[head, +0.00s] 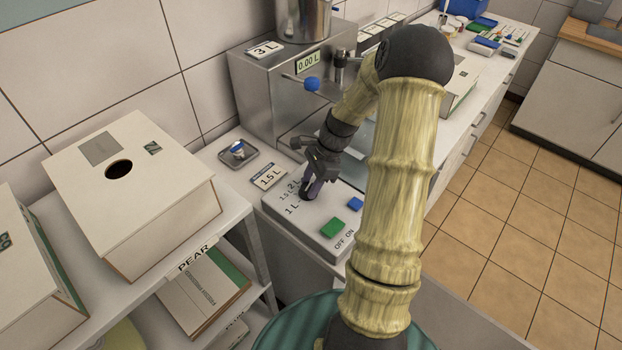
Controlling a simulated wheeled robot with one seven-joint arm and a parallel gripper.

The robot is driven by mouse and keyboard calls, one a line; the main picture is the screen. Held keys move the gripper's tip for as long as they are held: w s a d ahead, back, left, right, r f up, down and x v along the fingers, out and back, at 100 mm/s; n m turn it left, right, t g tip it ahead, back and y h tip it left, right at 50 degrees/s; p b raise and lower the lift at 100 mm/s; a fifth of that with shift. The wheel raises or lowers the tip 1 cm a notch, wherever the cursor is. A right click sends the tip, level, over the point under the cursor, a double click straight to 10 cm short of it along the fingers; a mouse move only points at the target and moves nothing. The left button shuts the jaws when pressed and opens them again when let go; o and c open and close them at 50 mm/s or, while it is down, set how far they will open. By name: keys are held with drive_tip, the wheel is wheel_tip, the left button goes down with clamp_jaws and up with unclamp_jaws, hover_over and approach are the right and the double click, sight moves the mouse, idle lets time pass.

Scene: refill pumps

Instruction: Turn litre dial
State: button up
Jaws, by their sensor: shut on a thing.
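The litre dial (306,194) is a dark knob on a grey control panel (302,232) at the counter's front edge. Marks for 1 L, 1.5 L and 2 L stand on its left side; which mark it points to is too small to tell. My gripper (311,182) reaches down from above and is shut on the dial, hiding much of it. A card reading 1.5 L (269,177) lies behind the panel to the left. The metal pump (280,100) behind shows 0.00 L on its display (307,63).
A small metal tray (238,153) lies left of the card. White boxes (145,215) fill the left shelf.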

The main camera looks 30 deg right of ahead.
drive_tip(key=n+g+p, duration=0.1)
drive_tip(key=n, duration=0.1)
drive_tip(key=n+p, duration=0.1)
drive_tip(key=n, duration=0.1)
drive_tip(key=n+g+p, duration=0.1)
drive_tip(key=n, duration=0.1)
drive_tip(key=shift+w+r+g+h, duration=0.1)
drive_tip(key=shift+w+g+h, duration=0.2)
drive_tip(key=n+g+p, duration=0.1)
drive_tip(key=n, duration=0.3)
drive_tip(key=shift+w+a+h, duration=0.1)
drive_tip(key=shift+h, duration=0.2)
drive_tip(key=n+g+h, duration=0.1)
drive_tip(key=n, duration=0.2)
drive_tip(key=shift+w+a+n+p, duration=0.1)
drive_tip(key=shift+n+p, duration=0.25)
drive_tip(key=shift+n, duration=0.05)
drive_tip(key=n+h, duration=0.1)
drive_tip(key=n, duration=0.1)
drive_tip(key=n+h, duration=0.1)
drive_tip(key=n, duration=0.2)
drive_tip(key=shift+a+g, duration=0.2)
drive_tip(key=shift+g, duration=0.1)
drive_tip(key=shift+a+n+h, duration=0.15)
drive_tip(key=shift+n+h, duration=0.85)
drive_tip(key=shift+n, duration=1.4)
drive_tip(key=o, duration=1)
